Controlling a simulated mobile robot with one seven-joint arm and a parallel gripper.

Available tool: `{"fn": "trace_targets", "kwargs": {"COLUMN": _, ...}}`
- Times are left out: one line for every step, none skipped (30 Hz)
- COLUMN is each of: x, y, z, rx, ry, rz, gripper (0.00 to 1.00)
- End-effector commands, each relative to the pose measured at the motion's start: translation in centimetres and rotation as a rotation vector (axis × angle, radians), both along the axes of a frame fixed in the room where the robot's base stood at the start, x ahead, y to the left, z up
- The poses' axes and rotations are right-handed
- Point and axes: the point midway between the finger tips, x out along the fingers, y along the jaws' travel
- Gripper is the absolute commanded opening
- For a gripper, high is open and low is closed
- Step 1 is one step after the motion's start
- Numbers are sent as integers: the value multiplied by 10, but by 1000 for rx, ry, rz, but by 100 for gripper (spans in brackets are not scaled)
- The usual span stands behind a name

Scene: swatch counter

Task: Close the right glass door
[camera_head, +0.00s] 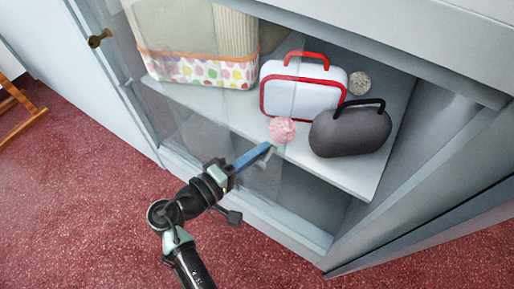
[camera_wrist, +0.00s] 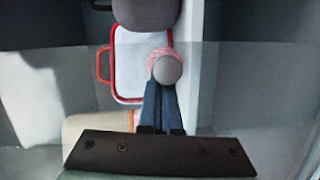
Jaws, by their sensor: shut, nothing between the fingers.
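The cabinet (camera_head: 355,185) has a transparent pane (camera_head: 205,112) across the left and middle of its opening. A faint pane edge runs near the white case. I cannot tell for sure which door this pane belongs to. A brass knob (camera_head: 100,38) stands out at the left. My gripper (camera_head: 268,147) is shut and empty, its blue fingers pointing at the cabinet's front. In the wrist view, a translucent pane (camera_wrist: 245,90) spans the picture around my gripper (camera_wrist: 165,84). Contact with the glass cannot be told.
The shelf (camera_head: 345,180) holds a dotted basket (camera_head: 200,72), a red-trimmed white case (camera_head: 305,90), a dark grey bag (camera_head: 350,132), a pink ball (camera_head: 282,129) and a beige ball (camera_head: 359,83). Red carpet (camera_head: 90,200) lies open in front. A wooden stand (camera_head: 20,112) is far left.

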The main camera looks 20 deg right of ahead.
Motion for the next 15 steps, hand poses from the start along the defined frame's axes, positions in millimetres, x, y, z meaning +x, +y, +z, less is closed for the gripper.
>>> {"fn": "trace_targets", "kwargs": {"x": -7, "y": -5, "z": 2, "rx": -1, "ry": 4, "rz": -10, "gripper": 0}}
{"fn": "trace_targets", "kwargs": {"x": -10, "y": -7, "z": 3, "rx": 0, "ry": 5, "rz": -11, "gripper": 0}}
{"fn": "trace_targets", "kwargs": {"x": -16, "y": -11, "z": 3, "rx": 0, "ry": 6, "rz": -12, "gripper": 0}}
{"fn": "trace_targets", "kwargs": {"x": -21, "y": -15, "z": 3, "rx": 0, "ry": 7, "rz": -15, "gripper": 0}}
{"fn": "trace_targets", "kwargs": {"x": -27, "y": -19, "z": 4, "rx": 0, "ry": 9, "rz": -17, "gripper": 0}}
{"fn": "trace_targets", "kwargs": {"x": -35, "y": -25, "z": 5, "rx": 0, "ry": 8, "rz": -19, "gripper": 0}}
{"fn": "trace_targets", "kwargs": {"x": -42, "y": -30, "z": 5, "rx": -1, "ry": 10, "rz": -20, "gripper": 0}}
{"fn": "trace_targets", "kwargs": {"x": -48, "y": -35, "z": 5, "rx": -1, "ry": 11, "rz": -20, "gripper": 0}}
{"fn": "trace_targets", "kwargs": {"x": -58, "y": -42, "z": 5, "rx": -1, "ry": 11, "rz": -23, "gripper": 0}}
{"fn": "trace_targets", "kwargs": {"x": -65, "y": -47, "z": 5, "rx": 0, "ry": 12, "rz": -21, "gripper": 0}}
{"fn": "trace_targets", "kwargs": {"x": -73, "y": -52, "z": 5, "rx": -1, "ry": 11, "rz": -21, "gripper": 0}}
{"fn": "trace_targets", "kwargs": {"x": -82, "y": -59, "z": 5, "rx": -2, "ry": 11, "rz": -20, "gripper": 0}}
{"fn": "trace_targets", "kwargs": {"x": -89, "y": -64, "z": 4, "rx": -2, "ry": 11, "rz": -19, "gripper": 0}}
{"fn": "trace_targets", "kwargs": {"x": -96, "y": -69, "z": 4, "rx": -2, "ry": 9, "rz": -19, "gripper": 0}}
{"fn": "trace_targets", "kwargs": {"x": -105, "y": -75, "z": 3, "rx": -1, "ry": 10, "rz": -17, "gripper": 0}}
